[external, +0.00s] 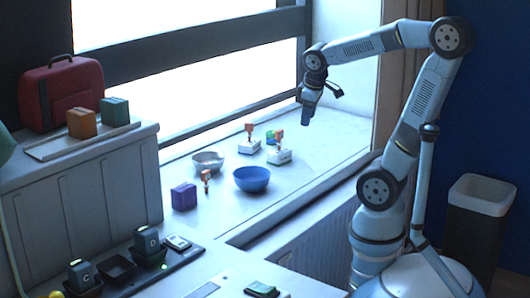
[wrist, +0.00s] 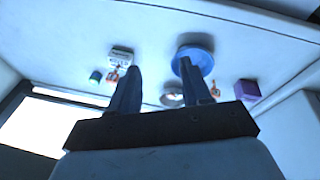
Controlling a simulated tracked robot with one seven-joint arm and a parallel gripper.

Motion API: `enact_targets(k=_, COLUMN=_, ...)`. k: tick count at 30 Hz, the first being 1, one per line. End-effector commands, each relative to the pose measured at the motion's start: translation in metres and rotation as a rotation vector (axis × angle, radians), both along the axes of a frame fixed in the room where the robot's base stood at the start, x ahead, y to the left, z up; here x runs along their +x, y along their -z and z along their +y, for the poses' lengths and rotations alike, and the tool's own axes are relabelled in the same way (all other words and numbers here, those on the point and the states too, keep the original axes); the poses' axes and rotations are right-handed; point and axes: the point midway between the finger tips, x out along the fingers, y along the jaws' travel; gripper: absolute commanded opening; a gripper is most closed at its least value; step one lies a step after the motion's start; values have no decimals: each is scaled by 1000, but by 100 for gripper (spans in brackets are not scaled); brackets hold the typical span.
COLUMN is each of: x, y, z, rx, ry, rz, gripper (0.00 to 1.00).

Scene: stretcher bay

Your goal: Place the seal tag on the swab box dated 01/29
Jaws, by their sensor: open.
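Two small white boxes stand on the window sill, the far one (external: 249,147) and the near one (external: 280,156). An orange piece (external: 249,128) shows at the far box and another (external: 278,135) at the near box; whether they rest on the boxes is unclear. A third orange piece (external: 206,175) stands near the purple box. I cannot tell which is the seal tag. One white box (wrist: 121,54) bears dark print in the wrist view, too small to read; no date is legible. My gripper (external: 308,116) is open and empty, high above the sill; its fingers (wrist: 160,68) are apart.
A blue bowl (external: 252,179), a grey bowl (external: 207,161), a purple box (external: 184,196) and a green block (external: 270,137) share the sill. Orange and green boxes (external: 115,111) and a red case (external: 62,93) stand on the left cabinet. The sill's right end is clear.

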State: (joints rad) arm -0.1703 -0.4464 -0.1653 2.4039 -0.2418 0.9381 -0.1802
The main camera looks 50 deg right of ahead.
Motion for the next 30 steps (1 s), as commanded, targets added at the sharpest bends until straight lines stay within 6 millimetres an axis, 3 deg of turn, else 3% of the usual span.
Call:
enact_targets(k=6, x=-41, y=-23, z=22, rx=129, ry=147, rz=-145, gripper=48)
enact_targets(k=12, x=-65, y=-33, z=38, rx=206, ry=235, rz=-231, gripper=48)
enact_targets(k=24, x=-72, y=-35, z=44, rx=231, ry=263, rz=-255, gripper=48)
enact_targets(k=30, x=-61, y=-42, z=41, rx=236, ry=294, rz=-246, gripper=67)
